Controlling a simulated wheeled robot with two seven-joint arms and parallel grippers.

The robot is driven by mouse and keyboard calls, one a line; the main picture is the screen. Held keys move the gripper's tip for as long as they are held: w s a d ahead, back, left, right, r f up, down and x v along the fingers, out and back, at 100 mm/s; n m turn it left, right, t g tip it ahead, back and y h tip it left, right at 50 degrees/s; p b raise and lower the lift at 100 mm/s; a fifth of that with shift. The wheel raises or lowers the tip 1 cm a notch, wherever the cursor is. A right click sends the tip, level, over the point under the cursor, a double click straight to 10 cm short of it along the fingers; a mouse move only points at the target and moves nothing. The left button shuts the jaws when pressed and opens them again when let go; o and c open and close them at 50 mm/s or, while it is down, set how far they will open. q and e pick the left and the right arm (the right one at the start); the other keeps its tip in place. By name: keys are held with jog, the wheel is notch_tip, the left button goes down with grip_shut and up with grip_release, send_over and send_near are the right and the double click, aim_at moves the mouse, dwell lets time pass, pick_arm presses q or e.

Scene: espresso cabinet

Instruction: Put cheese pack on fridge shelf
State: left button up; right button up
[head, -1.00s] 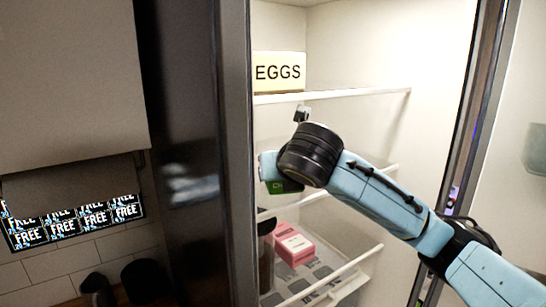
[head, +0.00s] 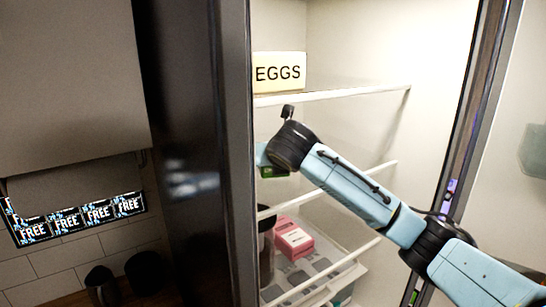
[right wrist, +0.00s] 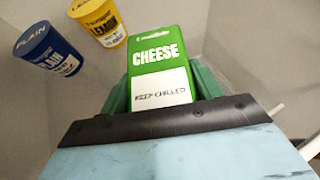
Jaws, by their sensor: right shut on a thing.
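The cheese pack is a green box with a white "KEEP CHILLED" band (right wrist: 158,60), seen in the right wrist view. In the head view only a small green part of it (head: 273,172) shows below my wrist. My right gripper (right wrist: 160,85) is shut on the pack, with teal fingers on both sides of it. In the head view the gripper (head: 263,156) is inside the fridge, between the upper shelf (head: 340,94) and the middle shelf (head: 340,184). The wrist hides most of the pack, and I cannot tell whether it touches a shelf. My left gripper is not in view.
An EGGS box (head: 279,72) stands on the upper shelf. A pink box (head: 294,240) and a dark brown container (head: 266,250) stand lower down. Blue PLAIN (right wrist: 48,52) and yellow LEMON (right wrist: 100,22) cups show beyond the pack. The dark fridge side (head: 190,150) borders the opening at left.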

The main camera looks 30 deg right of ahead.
jog(key=shift+f, duration=0.15)
jog(key=o, duration=1.1)
jog(key=shift+o, duration=0.2)
jog(key=shift+s+a+r, duration=0.1)
jog(key=shift+s+r, duration=0.1)
jog(key=shift+r, duration=0.05)
jog(key=b+v, duration=0.1)
jog(key=v, duration=0.1)
jog(key=shift+s+a+r, duration=0.1)
jog(key=shift+s, duration=0.2)
jog(key=s+a+b, duration=0.2)
jog(key=s+a, duration=0.1)
jog(key=s, duration=0.8)
jog(key=shift+s+a+b, duration=0.15)
jog(key=shift+a+b, duration=0.15)
jog(key=shift+b, duration=0.05)
